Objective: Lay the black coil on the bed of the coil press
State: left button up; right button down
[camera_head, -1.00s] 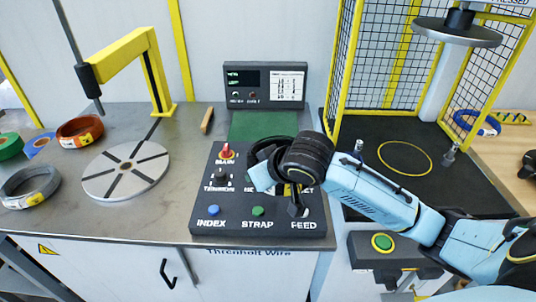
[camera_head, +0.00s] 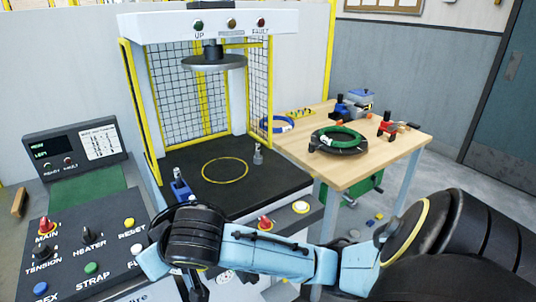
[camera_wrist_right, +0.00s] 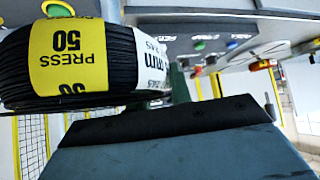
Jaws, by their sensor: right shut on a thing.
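The black coil (camera_wrist_right: 90,75) shows large at the upper left of the right wrist view, with a yellow "PRESS 50" label and a white label. My right gripper (camera_wrist_right: 175,120) is shut on it. In the head view my wrist mostly hides the coil and fingers, near the front left of the press. The coil press bed (camera_head: 265,186) is a black surface with a yellow circle (camera_head: 225,171) and nothing lying inside the circle. The round press plate (camera_head: 214,62) hangs raised above it. My left gripper is not in view.
A blue post (camera_head: 180,187) and a grey post (camera_head: 258,155) stand on the bed. Yellow-framed mesh guards enclose its back and side. A control panel (camera_head: 92,240) is at left. A wooden table (camera_head: 375,158) with a green coil (camera_head: 340,137) stands at right.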

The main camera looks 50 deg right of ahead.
aim_at(224, 169)
jog(key=z, duration=0.4)
jog(key=k, duration=0.85)
jog(key=z, duration=0.85)
jog(key=i, duration=1.5)
jog(key=u, duration=0.75)
jog(key=i, duration=0.25)
jog(key=u, duration=0.3)
